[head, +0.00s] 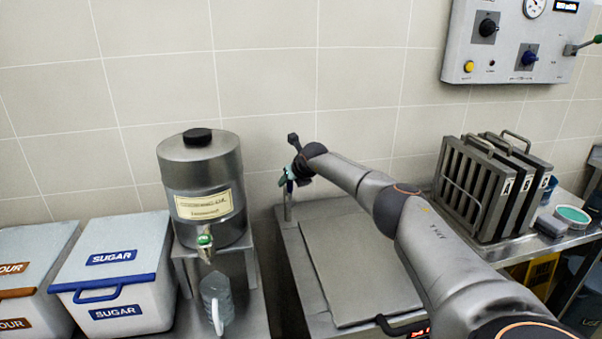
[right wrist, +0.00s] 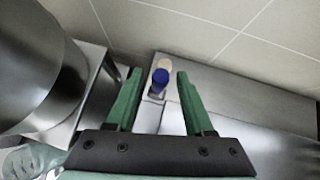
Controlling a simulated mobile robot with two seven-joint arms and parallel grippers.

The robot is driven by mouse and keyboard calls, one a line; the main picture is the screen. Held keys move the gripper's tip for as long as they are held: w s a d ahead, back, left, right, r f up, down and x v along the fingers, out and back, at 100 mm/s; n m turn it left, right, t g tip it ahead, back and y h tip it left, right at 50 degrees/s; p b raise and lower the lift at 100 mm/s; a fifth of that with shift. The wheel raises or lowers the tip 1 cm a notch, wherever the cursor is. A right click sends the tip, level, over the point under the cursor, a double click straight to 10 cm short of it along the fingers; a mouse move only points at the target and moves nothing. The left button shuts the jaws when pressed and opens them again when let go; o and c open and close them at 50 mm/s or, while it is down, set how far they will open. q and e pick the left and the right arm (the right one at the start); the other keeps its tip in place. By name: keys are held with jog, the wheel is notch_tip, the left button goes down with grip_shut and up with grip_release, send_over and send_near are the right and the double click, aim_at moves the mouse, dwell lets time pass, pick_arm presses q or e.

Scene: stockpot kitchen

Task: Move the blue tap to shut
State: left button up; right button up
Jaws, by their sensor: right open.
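The blue tap (right wrist: 160,78) shows in the right wrist view as a blue knob with a pale end, on a small metal mount. My right gripper (right wrist: 160,73) is open, with one green finger on each side of the blue tap and a visible gap to both. In the head view my right gripper (head: 287,180) is above a short metal post (head: 288,207) at the back left of the steel-topped unit; it hides most of the tap there. The tap's exact handle position is hard to tell. My left gripper is not in view.
A steel dispenser (head: 201,165) with a green-handled spigot (head: 205,240) stands left of the tap, a clear jug (head: 216,296) below it. White sugar bin (head: 115,270) stands farther left. Upright lettered panels (head: 474,190) stand right. A control box (head: 510,45) hangs on the wall.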

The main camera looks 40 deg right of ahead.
jog(key=v, duration=1)
jog(key=shift+s+a+b, duration=0.25)
jog(key=shift+s+b, duration=0.1)
jog(key=shift+b, duration=0.1)
dwell(0.4)
